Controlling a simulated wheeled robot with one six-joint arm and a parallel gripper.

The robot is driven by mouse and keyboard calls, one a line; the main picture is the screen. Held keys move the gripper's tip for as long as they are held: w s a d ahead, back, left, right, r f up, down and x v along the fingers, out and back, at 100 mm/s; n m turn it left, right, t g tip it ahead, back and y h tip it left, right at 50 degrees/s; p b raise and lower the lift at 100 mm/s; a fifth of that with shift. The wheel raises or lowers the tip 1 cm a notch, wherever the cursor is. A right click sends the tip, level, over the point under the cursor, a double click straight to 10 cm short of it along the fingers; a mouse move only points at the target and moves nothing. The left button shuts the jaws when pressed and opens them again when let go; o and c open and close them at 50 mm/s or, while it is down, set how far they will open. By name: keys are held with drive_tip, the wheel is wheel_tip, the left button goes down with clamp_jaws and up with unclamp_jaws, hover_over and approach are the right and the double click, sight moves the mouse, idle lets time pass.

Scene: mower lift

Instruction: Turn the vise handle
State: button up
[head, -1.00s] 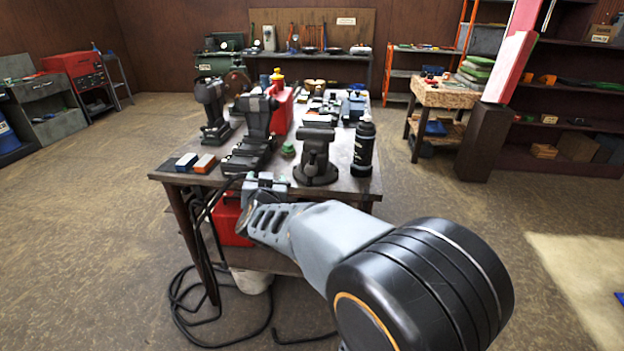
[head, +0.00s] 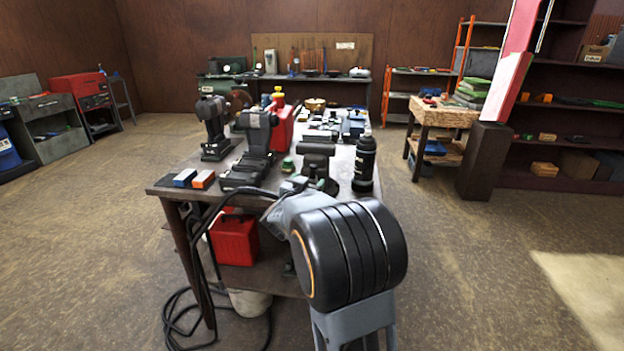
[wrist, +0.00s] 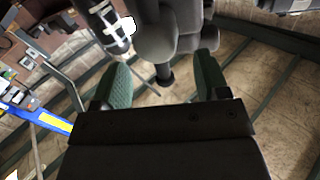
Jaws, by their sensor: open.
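The dark vise (head: 318,150) stands at the near edge of the workbench (head: 276,176). My arm hides its lower front in the head view. In the wrist view, a dark rounded body (wrist: 175,28), which looks like the vise, fills the top middle. A short dark stub (wrist: 164,76) and a thin rod, perhaps the vise handle, show below it. My gripper (wrist: 164,64) is open, its green pads on either side of the stub. I see gaps at both pads, and cannot tell how deep the stub lies. In the head view the fingers are mostly hidden by my arm.
A black bottle (head: 364,165) stands close to the right of the vise. Black power tools (head: 255,140) and small coloured blocks (head: 203,179) lie to its left. A red box (head: 235,238) sits under the bench. Floor to the right is free.

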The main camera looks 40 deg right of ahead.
sight(311, 179)
drive_tip(key=shift+x, duration=1.65)
drive_tip(key=c, duration=0.9)
